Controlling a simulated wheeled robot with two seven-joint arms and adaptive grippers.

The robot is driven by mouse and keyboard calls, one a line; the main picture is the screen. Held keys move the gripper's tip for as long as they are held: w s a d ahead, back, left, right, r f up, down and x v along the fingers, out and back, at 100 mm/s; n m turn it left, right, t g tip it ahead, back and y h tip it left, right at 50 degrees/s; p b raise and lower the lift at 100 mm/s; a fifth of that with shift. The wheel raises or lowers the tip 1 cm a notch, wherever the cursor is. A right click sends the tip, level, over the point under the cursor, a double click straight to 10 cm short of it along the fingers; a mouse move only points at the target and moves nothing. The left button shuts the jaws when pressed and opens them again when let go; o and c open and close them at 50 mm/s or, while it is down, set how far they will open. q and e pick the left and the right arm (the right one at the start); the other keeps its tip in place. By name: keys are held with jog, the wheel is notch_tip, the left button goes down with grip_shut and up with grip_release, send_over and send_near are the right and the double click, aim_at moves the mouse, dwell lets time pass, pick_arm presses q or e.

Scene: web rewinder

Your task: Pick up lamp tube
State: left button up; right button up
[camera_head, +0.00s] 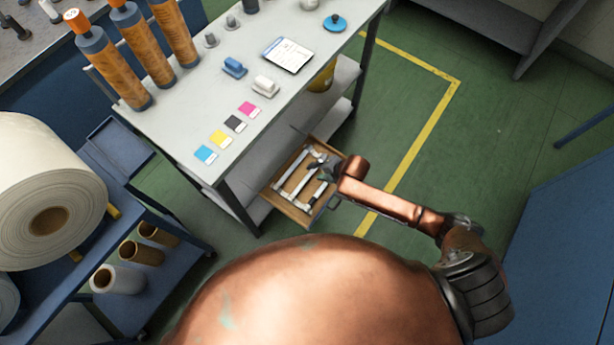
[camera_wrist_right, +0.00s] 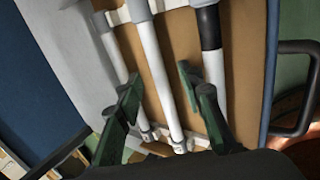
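Several white lamp tubes lie in an open wooden drawer (camera_head: 308,211) under the table. In the right wrist view, a middle white lamp tube (camera_wrist_right: 157,75) lies between a thinner-looking tube on the left (camera_wrist_right: 117,60) and a tube with a black band on the right (camera_wrist_right: 213,62). My right gripper (camera_head: 322,168) is over the drawer. In its wrist view, the green fingers (camera_wrist_right: 160,77) are open, one on each side of the middle tube. Whether they touch it I cannot tell. My left gripper is not in view.
The grey table (camera_head: 305,85) above the drawer carries orange-brown cylinders, colour cards and a tablet (camera_head: 287,54). A dark drawer handle (camera_wrist_right: 311,88) is at the right of the wrist view. A blue cart with a large white roll (camera_head: 40,190) stands left. Green floor is free at right.

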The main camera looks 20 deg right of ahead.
jog(key=shift+x, duration=0.9)
jog(key=shift+r, duration=0.1)
grip_shut()
